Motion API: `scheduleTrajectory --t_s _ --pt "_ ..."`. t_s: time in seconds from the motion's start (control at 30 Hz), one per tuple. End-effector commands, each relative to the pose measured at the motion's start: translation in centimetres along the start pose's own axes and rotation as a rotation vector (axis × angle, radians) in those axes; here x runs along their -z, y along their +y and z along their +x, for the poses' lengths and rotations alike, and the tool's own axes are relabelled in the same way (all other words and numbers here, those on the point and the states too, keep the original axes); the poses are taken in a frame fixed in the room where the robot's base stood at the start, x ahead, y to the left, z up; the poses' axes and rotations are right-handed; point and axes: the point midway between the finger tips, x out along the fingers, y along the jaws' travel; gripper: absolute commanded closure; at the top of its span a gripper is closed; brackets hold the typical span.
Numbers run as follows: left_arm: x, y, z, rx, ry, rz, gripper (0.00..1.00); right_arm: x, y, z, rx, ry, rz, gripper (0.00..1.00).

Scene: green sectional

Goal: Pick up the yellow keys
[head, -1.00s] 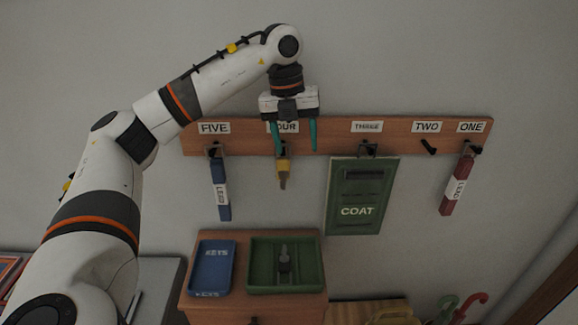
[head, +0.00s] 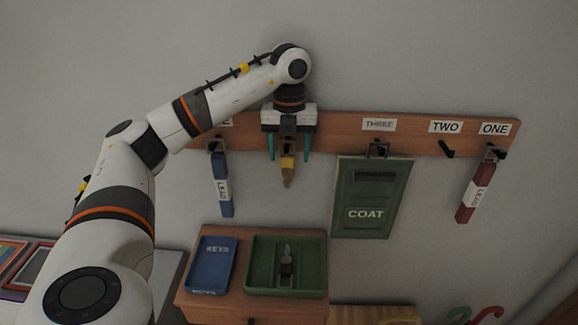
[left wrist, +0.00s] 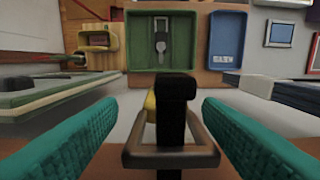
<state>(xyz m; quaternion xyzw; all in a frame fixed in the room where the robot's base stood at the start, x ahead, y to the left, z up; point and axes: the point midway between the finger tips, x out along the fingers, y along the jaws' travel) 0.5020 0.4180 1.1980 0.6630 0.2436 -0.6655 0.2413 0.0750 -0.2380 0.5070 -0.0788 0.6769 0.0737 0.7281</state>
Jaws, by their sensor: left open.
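The yellow keys (head: 287,171) hang from a hook on the wooden wall rack, under my left gripper. My left gripper (head: 289,149) is open, its two teal fingers pointing down on either side of the hook and the top of the keys. In the left wrist view the open fingers (left wrist: 174,140) frame a dark hook (left wrist: 176,95) with a brownish metal loop (left wrist: 170,155) around it. Only a small yellow part of the keys (left wrist: 150,104) shows there, behind the hook. The fingers look apart from the keys. My right gripper is not in view.
Hook TWO (head: 446,149) is bare. Below, a blue KEYS tray (head: 212,265) and a green tray (head: 256,266) sit on a wooden cabinet.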

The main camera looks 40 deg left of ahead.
Motion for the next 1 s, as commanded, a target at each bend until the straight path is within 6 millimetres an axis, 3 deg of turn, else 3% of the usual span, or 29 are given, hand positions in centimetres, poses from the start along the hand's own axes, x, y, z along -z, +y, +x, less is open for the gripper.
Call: scheduleTrajectory --t_s 0.13,0.47,0.7,1.0 --pt "-0.1 -0.2 1.9 0.002 -0.002 -0.001 0.40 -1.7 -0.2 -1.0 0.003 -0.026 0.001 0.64" --pt "-0.1 -0.1 2.8 -0.001 0.001 0.000 0.40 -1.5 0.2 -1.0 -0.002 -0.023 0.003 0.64" --pt "-0.1 -0.1 2.7 -0.002 0.001 0.000 0.79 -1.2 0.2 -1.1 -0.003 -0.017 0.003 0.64" --pt "-0.1 -0.1 2.7 -0.002 0.001 0.000 0.80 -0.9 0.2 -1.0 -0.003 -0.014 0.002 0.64"
